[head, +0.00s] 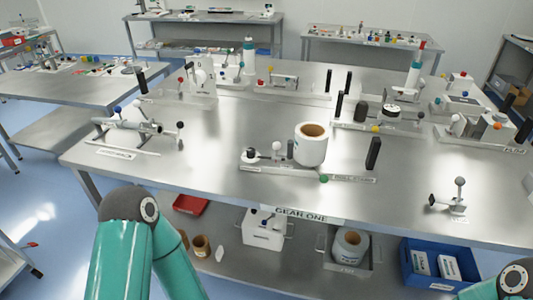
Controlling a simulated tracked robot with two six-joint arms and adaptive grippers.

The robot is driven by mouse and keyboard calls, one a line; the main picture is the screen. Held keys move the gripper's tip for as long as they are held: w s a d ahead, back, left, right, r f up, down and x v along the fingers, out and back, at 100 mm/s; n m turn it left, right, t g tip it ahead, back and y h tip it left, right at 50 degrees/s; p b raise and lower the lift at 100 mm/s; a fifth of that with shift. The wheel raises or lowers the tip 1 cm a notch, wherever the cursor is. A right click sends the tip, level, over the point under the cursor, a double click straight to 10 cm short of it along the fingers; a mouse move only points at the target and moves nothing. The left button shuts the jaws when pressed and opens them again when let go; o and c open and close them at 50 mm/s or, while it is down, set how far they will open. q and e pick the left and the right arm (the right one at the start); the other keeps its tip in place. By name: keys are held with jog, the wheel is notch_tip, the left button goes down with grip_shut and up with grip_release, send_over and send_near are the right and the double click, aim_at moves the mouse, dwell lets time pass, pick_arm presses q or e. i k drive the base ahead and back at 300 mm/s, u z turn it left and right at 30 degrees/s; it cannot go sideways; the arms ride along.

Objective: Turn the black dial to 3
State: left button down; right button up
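I cannot tell for sure which part is the black dial, and no dial numbers are legible. On the right half of the steel table (225,160), one fixture carries a dark-topped round disc (392,108) and a short black cylinder (362,112). A small black knob (251,153) sits at the left end of the front middle fixture. Both grippers are out of the picture. Only teal links of my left arm show at the lower left, and a bit of my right arm at the lower right corner.
A roller fixture (128,127) is at left, a small lever stand (450,200) at right. A lower shelf holds a blue bin (440,285). Bare tabletop lies between fixtures.

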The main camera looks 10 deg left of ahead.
aim_at(251, 152)
jog(key=z, duration=0.6)
jog(key=k, duration=1.1)
jog(key=u, duration=1.05)
jog(key=i, duration=1)
jog(key=u, duration=0.1)
